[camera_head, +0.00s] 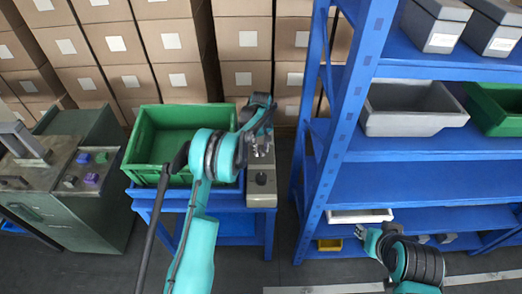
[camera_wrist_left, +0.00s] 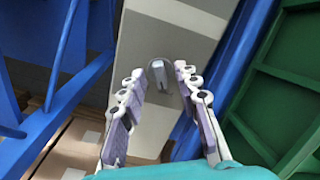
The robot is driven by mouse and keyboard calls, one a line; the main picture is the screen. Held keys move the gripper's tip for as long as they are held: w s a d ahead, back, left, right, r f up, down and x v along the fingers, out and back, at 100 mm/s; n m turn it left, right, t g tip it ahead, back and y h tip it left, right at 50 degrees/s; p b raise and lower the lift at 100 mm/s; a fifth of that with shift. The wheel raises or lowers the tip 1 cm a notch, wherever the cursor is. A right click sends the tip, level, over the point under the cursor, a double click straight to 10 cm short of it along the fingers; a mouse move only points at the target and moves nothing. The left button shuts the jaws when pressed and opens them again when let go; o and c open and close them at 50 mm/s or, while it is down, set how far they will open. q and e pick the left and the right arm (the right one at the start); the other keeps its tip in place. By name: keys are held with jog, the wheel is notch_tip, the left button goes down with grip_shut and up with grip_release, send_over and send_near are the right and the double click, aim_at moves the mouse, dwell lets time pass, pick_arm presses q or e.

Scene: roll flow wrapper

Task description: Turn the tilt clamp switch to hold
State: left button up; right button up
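A beige control box (camera_head: 262,197) stands at the right end of the blue stand. A small dark knob (camera_head: 261,179) shows on its top. My left gripper (camera_head: 260,148) is above this box, just behind the knob in the head view. In the left wrist view, my left gripper (camera_wrist_left: 160,72) has its two fingers spread apart, with nothing held. A dark rounded switch with a pale lever (camera_wrist_left: 160,77) appears between the fingertips, on the pale box top. I cannot tell whether the fingers touch it, nor read any switch label.
A green crate (camera_head: 135,158) sits left of the box on the blue stand (camera_head: 230,226). A blue shelf rack (camera_head: 345,120) with bins is close on the right. A green machine cabinet (camera_head: 90,205) stands left. Stacked cartons (camera_head: 245,40) line the back.

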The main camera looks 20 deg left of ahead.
pick_arm(q)
grip_shut()
jog(key=shift+m, duration=0.3)
jog(key=m, duration=1.1)
jog(key=shift+p, duration=0.35)
jog(key=shift+m, duration=0.3)
dwell(0.3)
grip_release()
